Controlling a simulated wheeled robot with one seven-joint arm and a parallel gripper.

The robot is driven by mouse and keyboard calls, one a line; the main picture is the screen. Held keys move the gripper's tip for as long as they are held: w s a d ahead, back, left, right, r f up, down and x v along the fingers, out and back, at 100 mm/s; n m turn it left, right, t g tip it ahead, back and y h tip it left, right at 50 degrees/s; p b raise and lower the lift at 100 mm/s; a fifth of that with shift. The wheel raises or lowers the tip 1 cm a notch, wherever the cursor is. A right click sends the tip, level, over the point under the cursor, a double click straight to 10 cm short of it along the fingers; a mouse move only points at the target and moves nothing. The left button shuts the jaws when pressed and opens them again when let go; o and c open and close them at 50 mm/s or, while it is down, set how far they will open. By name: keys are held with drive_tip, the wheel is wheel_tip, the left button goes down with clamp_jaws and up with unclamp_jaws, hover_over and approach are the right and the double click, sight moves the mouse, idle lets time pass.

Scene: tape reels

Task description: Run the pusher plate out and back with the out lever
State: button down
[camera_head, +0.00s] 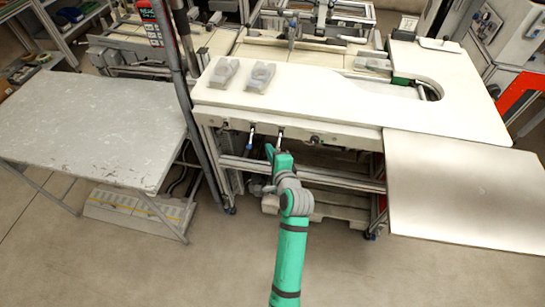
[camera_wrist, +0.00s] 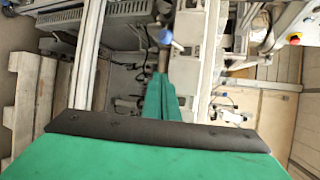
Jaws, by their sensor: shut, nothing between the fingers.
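Two levers hang under the front edge of the white table. The left lever (camera_head: 250,136) has a bluish end. The right lever (camera_head: 280,135) is just above my gripper (camera_head: 275,150), which partly hides its lower end. In the wrist view a blue knob (camera_wrist: 165,36) shows just beyond the tips of my gripper (camera_wrist: 162,78). My green fingers are shut with nothing between them. I cannot tell whether they touch a lever. Neither lever carries a label I can read, and I cannot make out the pusher plate.
The white table (camera_head: 330,100) carries two clear grey holders (camera_head: 223,72) at its left end. A grey worktable (camera_head: 90,120) stands at left and a pale panel (camera_head: 465,185) at right. A dark upright post (camera_head: 180,95) stands between the tables. The floor in front is clear.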

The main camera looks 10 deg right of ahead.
drive_tip(key=shift+w+a+f, duration=0.1)
drive_tip(key=shift+w+a, duration=0.25)
drive_tip(key=shift+a, duration=0.35)
drive_tip(key=shift+w+a, duration=0.3)
drive_tip(key=shift+a, duration=0.4)
drive_tip(key=shift+w+a+f, duration=0.1)
drive_tip(key=shift+w+a, duration=0.25)
drive_tip(key=shift+a, duration=0.35)
drive_tip(key=shift+r, duration=0.1)
